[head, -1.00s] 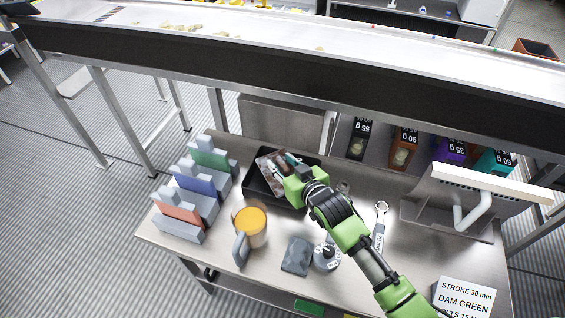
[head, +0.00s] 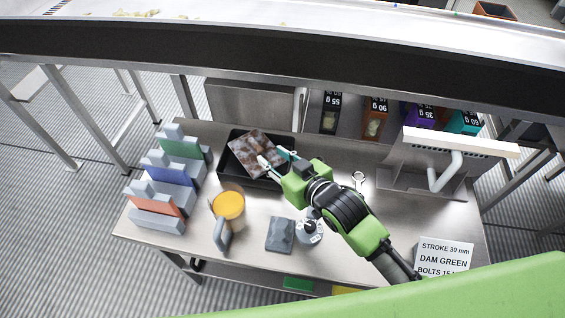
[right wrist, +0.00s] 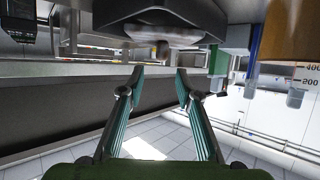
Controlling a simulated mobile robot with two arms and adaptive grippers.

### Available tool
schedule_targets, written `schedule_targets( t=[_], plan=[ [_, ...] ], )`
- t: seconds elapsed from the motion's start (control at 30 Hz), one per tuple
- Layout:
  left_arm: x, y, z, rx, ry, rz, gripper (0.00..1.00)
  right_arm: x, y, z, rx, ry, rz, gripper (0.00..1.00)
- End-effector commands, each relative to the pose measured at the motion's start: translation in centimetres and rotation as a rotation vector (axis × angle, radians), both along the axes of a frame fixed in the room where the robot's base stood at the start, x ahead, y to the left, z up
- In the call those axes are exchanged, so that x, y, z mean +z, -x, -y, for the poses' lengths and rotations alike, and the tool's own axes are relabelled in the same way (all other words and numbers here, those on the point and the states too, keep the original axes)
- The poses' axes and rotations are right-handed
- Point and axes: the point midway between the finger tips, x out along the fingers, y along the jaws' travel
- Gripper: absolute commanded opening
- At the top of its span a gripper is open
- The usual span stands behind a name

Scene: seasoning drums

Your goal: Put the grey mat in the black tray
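The black tray (head: 225,165) stands at the back of the steel table in the head view. A mottled grey-brown flat piece (head: 252,148) lies in it, slightly tilted. A small dark grey, flat, mat-like piece (head: 280,235) lies on the table in front of my right arm, apart from the tray. My right gripper (head: 274,157) is over the tray's right side, by the mottled piece. Its fingers are apart, and the right wrist view shows an empty gap between the fingertips (right wrist: 158,78). My left gripper is in neither view.
A jug with orange content (head: 229,204) and a rack with coloured dividers (head: 165,180) stand left. A round grey knob-like thing (head: 309,231) is beside the grey piece.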

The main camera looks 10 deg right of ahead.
Motion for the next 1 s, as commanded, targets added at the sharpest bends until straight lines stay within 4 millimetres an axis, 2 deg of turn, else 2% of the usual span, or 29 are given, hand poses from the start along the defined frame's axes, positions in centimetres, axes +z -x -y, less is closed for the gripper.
schedule_targets(
  t=[0.1,0.3,1.0],
  plan=[
    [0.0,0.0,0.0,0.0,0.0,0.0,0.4,0.7,1.6,0.8,0.0,0.0,-0.001,0.31],
    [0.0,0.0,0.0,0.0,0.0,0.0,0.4,1.3,2.9,1.5,0.0,0.0,-0.001,0.31],
    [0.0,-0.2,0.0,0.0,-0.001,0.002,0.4,1.4,3.0,1.5,0.0,0.0,-0.001,0.31]
  ],
)
